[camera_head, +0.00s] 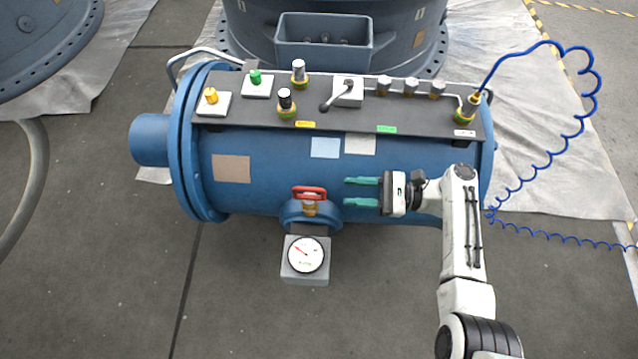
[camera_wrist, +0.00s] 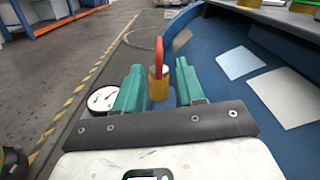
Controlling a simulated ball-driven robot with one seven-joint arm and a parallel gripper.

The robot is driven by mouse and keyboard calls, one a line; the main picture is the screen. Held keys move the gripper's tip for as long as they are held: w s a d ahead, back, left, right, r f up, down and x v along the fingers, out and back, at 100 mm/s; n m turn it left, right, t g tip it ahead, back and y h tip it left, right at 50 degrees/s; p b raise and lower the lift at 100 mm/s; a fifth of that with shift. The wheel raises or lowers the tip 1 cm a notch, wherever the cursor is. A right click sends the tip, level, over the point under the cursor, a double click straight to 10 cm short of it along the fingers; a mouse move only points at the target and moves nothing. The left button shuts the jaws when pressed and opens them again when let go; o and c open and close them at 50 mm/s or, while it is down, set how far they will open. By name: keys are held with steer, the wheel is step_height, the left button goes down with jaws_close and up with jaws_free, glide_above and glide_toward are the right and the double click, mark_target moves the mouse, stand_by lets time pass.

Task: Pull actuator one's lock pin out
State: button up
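The lock pin has a red loop handle (camera_head: 309,191) on a brass body (camera_head: 309,209), set in a blue collar (camera_head: 291,214) on the front of the blue cylinder (camera_head: 262,188). My gripper (camera_head: 345,191) is open and empty, to the right of the red handle, its green fingers pointing left at it with a gap between. In the wrist view the red handle (camera_wrist: 158,62) and brass body (camera_wrist: 158,86) show between and beyond the two fingertips (camera_wrist: 157,70). The fingers partly cover the collar there.
A white pressure gauge (camera_head: 306,256) sits just below the pin and also shows in the wrist view (camera_wrist: 103,98). A black panel (camera_head: 358,116) above carries several knobs and a lever (camera_head: 337,95). A blue coiled hose (camera_head: 588,90) hangs at the right.

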mark_target(322, 189)
steer(key=a, duration=1)
steer(key=shift+w+a+b, duration=0.1)
steer(key=shift+a+b, duration=0.15)
steer(key=shift+b, duration=0.05)
steer(key=shift+c, duration=0.3)
steer(key=c, duration=0.6)
jaws_close()
steer(key=shift+w+r, duration=0.1)
steer(key=shift+w, duration=0.05)
